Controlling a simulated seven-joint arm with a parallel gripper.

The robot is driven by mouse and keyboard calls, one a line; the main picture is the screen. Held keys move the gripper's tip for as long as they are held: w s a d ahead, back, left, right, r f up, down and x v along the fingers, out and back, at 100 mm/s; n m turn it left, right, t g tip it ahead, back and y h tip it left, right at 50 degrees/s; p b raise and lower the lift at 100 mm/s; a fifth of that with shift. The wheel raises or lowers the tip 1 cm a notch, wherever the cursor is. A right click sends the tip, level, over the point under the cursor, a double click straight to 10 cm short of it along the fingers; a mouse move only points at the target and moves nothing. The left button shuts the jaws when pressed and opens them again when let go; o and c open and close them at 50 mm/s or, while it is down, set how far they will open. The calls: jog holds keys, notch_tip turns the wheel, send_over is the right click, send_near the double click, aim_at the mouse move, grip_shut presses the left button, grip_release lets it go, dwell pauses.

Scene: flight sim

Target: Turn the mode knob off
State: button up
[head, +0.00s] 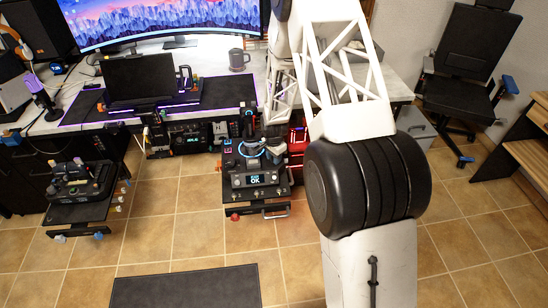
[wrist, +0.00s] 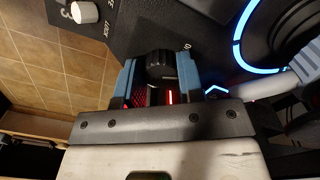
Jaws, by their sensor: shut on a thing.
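In the wrist view a black round knob (wrist: 160,66), which I take to be the mode knob, stands on a dark panel (wrist: 205,22). My gripper (wrist: 158,72) has one blue finger on each side of it and is shut on it. A white mark like a 0 is printed on the panel just beyond the right finger. The knob's pointer cannot be made out. In the head view the control panel (head: 255,198) with a small lit display (head: 255,180) is below the desk edge; my gripper's tips are too small to tell there.
A white knob (wrist: 84,11) lies left of the gripper in the wrist view. A blue lit ring (wrist: 238,40) and a pale grip are close on the right. In the head view, another control panel (head: 78,190) is at left, and the desk (head: 215,70) is behind.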

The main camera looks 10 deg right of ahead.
jog(key=shift+n, duration=0.3)
jog(key=n, duration=0.3)
jog(key=shift+n, duration=2.1)
jog(key=shift+d, duration=0.1)
jog(key=o, duration=0.9)
jog(key=shift+r, duration=3.9)
